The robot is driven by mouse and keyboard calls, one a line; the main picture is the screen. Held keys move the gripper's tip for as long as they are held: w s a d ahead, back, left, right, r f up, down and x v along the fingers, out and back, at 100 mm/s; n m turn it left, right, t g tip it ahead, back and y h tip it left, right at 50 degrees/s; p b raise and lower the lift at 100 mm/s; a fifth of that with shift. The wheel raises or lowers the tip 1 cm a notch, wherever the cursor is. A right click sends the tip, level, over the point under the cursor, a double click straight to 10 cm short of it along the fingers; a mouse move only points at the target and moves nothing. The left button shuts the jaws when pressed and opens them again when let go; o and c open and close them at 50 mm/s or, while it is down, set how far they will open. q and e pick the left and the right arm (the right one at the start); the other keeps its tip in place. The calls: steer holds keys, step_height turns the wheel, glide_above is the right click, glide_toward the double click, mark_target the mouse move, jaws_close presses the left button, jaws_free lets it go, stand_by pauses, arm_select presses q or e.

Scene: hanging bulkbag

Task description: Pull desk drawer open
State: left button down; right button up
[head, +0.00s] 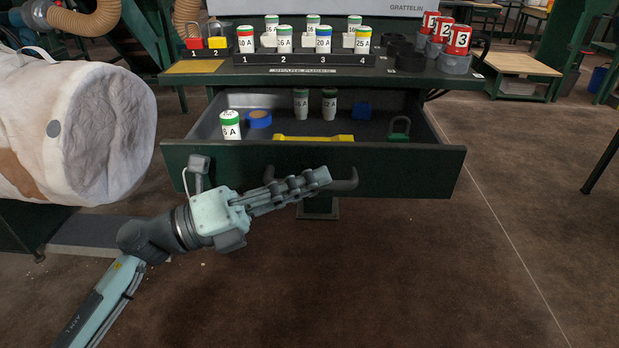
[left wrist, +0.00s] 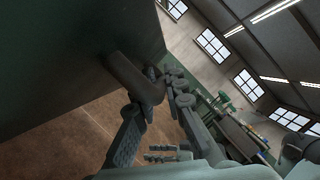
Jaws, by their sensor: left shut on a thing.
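The green desk drawer (head: 405,172) stands pulled out from under the green desk (head: 290,76), and its inside shows from above. A dark bar handle (head: 346,184) runs across its front panel. My left gripper (head: 322,178) is at the handle and shut on it; its fingers hide the middle of the bar. In the left wrist view the handle (left wrist: 135,78) lies between the fingers (left wrist: 150,110), against the dark drawer front (left wrist: 70,60). My right gripper is in neither view.
The drawer holds labelled fuses (head: 230,125), blue tape (head: 259,119), a yellow tool (head: 312,138) and a green padlock (head: 399,129). More fuses stand on the desk. A large white bag (head: 95,130) hangs at the left. The floor in front right is clear.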

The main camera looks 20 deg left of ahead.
arm_select(q)
steer(key=c, duration=1.9)
jaws_free()
steer(key=shift+o, duration=0.2)
steer(key=v, duration=1.2)
